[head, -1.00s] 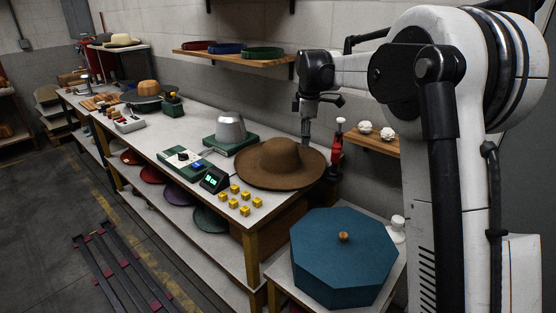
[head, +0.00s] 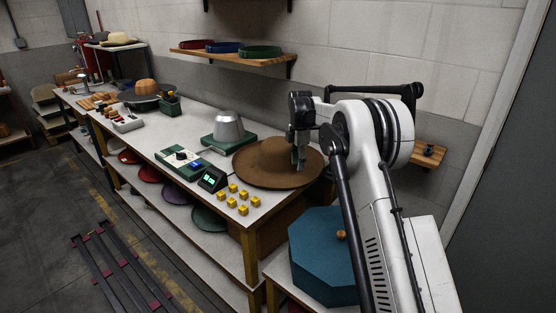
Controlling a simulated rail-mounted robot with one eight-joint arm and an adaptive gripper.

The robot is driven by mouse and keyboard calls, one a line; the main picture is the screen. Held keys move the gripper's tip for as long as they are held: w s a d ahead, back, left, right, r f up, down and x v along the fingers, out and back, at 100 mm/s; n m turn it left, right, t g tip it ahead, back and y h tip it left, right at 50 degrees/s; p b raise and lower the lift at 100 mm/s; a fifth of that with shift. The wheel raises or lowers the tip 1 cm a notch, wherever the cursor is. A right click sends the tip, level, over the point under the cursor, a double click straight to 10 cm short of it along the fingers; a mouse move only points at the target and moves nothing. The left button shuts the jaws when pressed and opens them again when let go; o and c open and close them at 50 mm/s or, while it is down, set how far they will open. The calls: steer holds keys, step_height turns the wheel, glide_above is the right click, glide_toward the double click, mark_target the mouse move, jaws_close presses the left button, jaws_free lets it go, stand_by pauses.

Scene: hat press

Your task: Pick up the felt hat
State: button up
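The brown wide-brimmed felt hat (head: 262,165) lies brim down at the near right end of the long workbench in the head view. My gripper (head: 299,167) points down over the right part of the hat and overlaps its crown and brim in the picture. The fingers are small and dark here. I cannot tell whether they touch the felt, or whether they are open or shut.
A metal hat block on a green base (head: 228,130) stands just behind-left of the hat. A control box (head: 184,157), a small display (head: 213,179) and several yellow cubes (head: 231,198) are nearby. A blue octagonal box (head: 318,251) sits on the lower table.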

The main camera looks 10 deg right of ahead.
mark_target(297, 186)
step_height(297, 186, down, 4)
steer(key=shift+r, duration=0.1)
steer(key=shift+s+a+f+p, duration=0.1)
steer(key=shift+s+f+p, duration=0.1)
steer(key=shift+f, duration=1.1)
steer(key=shift+s+a+f+p, duration=0.1)
steer(key=shift+f+p, duration=0.05)
steer(key=shift+f, duration=1.15)
jaws_close()
